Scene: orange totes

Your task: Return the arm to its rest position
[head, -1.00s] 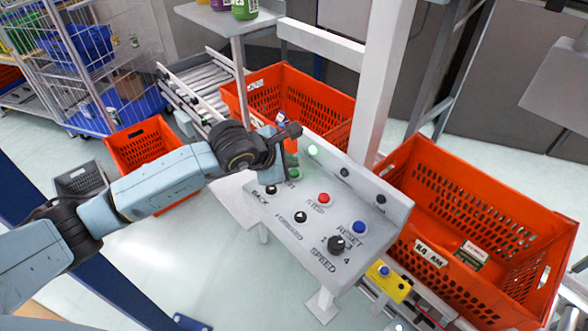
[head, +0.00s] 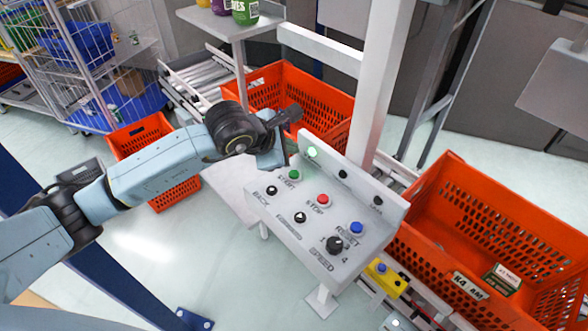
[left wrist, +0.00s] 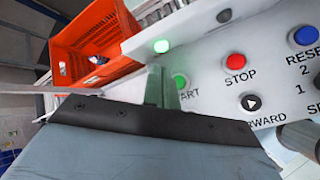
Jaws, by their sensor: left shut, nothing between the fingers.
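My left arm reaches in from the left in the head view. My left gripper (head: 280,146) is shut and empty, up at the back left edge of the control panel (head: 270,205). It is apart from the green START button (head: 293,175), which shows uncovered just in front of it. In the left wrist view my left gripper's fingers (left wrist: 160,88) stand beside the START button (left wrist: 180,82), in front of the panel face. The green lamp (head: 312,152) on the panel's back plate is lit. My right gripper is not in view.
The panel also carries a red STOP button (head: 323,200), a blue RESET button (head: 357,228) and a black SPEED knob (head: 334,244). A large orange tote (head: 480,200) stands to the right. Another orange tote (head: 325,105) stands behind the panel, and a white post (head: 382,80) rises there.

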